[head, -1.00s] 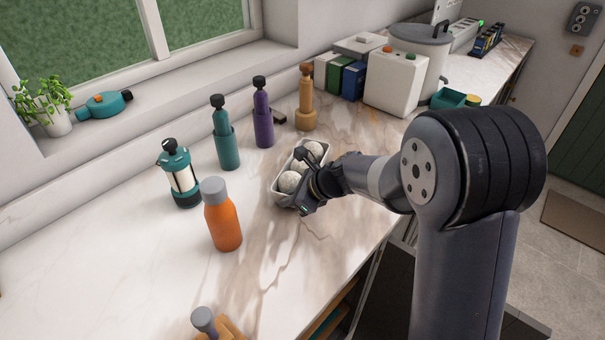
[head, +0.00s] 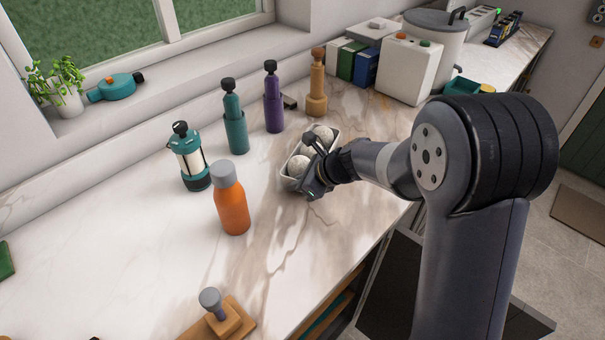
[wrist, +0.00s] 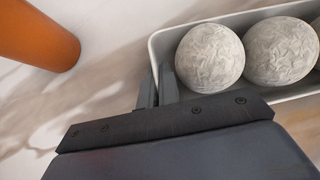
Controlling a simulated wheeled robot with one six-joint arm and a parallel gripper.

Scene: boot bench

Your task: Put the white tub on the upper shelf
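The white tub (head: 286,181) stands on the marble counter near its front edge and holds pale, mottled balls (head: 300,167). My gripper (head: 309,165) is at the tub's near left end. In the wrist view its two fingers (wrist: 157,88) are close together, one on each side of the tub's end wall, and look shut on it. The upper shelf cannot be made out for certain; part of an open shelf space (head: 335,318) shows below the counter's front edge.
An orange bottle (head: 232,208) stands left of the tub. A teal lantern (head: 189,160), a teal bottle (head: 236,132), a purple bottle (head: 273,105) and a tan bottle (head: 317,85) stand behind. A wooden piece with a grey knob (head: 220,318) is at the front. The left counter is mostly clear.

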